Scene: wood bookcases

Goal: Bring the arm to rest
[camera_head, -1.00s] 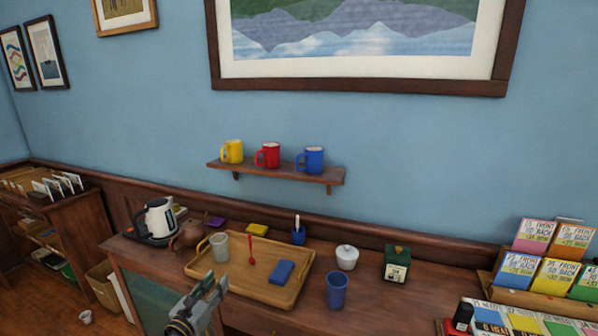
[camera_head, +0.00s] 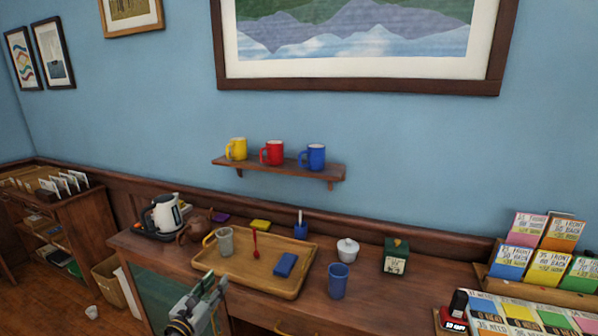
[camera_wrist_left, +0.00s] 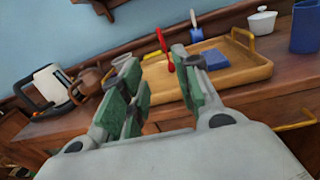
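My left gripper (camera_head: 213,286) is in front of the counter's front edge, near the front left of the wooden tray (camera_head: 290,292). In the left wrist view the left gripper (camera_wrist_left: 152,88) has its green-padded fingers apart, with nothing between them. The tray behind it holds a grey cup (camera_head: 225,242), a red spoon (camera_head: 256,250) and a blue block-like item (camera_head: 285,264). My right gripper is not in either view.
A kettle (camera_head: 163,215) and brown teapot (camera_head: 195,228) stand left of the tray. A blue tumbler (camera_head: 338,280), white lidded pot (camera_head: 347,250) and green box (camera_head: 396,256) stand to its right. Three mugs sit on the wall shelf (camera_head: 280,169). Card displays (camera_head: 545,268) fill the right.

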